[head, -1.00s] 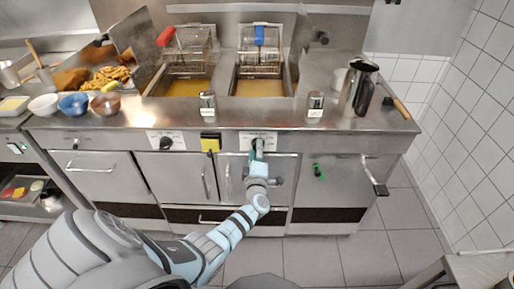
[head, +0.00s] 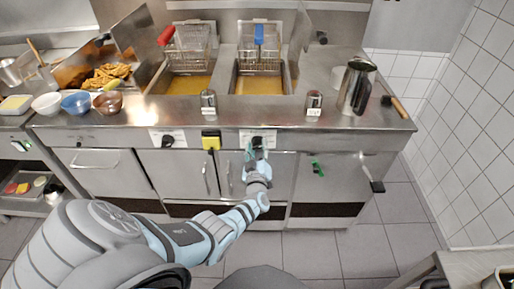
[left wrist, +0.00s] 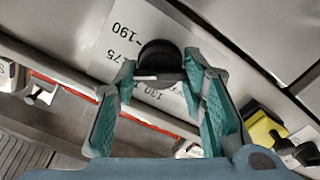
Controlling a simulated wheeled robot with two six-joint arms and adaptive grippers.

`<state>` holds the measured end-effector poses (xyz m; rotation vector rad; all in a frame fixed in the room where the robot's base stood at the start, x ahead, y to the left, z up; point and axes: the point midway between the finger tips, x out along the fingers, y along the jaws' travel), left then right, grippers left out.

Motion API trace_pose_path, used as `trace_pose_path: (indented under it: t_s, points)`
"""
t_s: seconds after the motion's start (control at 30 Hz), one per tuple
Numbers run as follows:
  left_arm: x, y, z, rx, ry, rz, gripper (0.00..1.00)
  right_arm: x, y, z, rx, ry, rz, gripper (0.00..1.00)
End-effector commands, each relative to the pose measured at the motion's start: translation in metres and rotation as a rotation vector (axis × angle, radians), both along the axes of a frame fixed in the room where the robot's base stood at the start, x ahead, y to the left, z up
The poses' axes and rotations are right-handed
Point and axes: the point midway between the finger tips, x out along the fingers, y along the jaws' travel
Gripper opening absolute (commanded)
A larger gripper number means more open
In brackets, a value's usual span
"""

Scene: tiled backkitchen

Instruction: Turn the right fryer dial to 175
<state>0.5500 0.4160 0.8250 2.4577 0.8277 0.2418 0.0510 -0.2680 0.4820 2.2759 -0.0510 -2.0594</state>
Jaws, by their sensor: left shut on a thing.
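The right fryer dial (head: 257,143) is a dark round knob on a white label plate on the fryer front, mostly hidden by my left gripper (head: 256,152) in the head view. In the left wrist view the black dial (left wrist: 160,57) sits between the fingertips of my left gripper (left wrist: 161,72), which is shut on it. A white pointer line on the dial points to the picture's left. The label (left wrist: 128,38) shows 190, 175 and a partly covered 130. The exact setting is unclear. My right gripper is out of view.
The left fryer dial (head: 167,141) and a yellow block (head: 211,141) are left of my gripper on the same panel. A green item (head: 317,168) and a protruding handle (head: 376,186) are to the right. Fryer baskets and a steel jug (head: 356,87) are above.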

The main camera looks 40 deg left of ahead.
Motion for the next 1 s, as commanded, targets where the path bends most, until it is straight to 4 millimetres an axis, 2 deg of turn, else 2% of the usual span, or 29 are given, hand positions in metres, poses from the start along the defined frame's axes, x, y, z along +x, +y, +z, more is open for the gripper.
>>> trace_pose_path:
  t_s: [0.6, 0.63, 0.73, 1.0]
  points:
    - [-0.001, -0.0001, -0.0018, 0.035, 0.03, 0.001, 0.1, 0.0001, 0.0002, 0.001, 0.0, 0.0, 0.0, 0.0]
    - [-0.001, -0.0001, -0.0018, 0.034, 0.031, 0.0, 0.42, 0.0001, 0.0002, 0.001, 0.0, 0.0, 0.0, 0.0]
    - [-0.0008, -0.0001, -0.0014, 0.034, 0.029, 0.001, 0.58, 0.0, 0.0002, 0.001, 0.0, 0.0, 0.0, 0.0]
    - [-0.0003, -0.0003, -0.0007, 0.035, 0.027, -0.001, 0.58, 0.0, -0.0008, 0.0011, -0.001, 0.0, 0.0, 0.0]
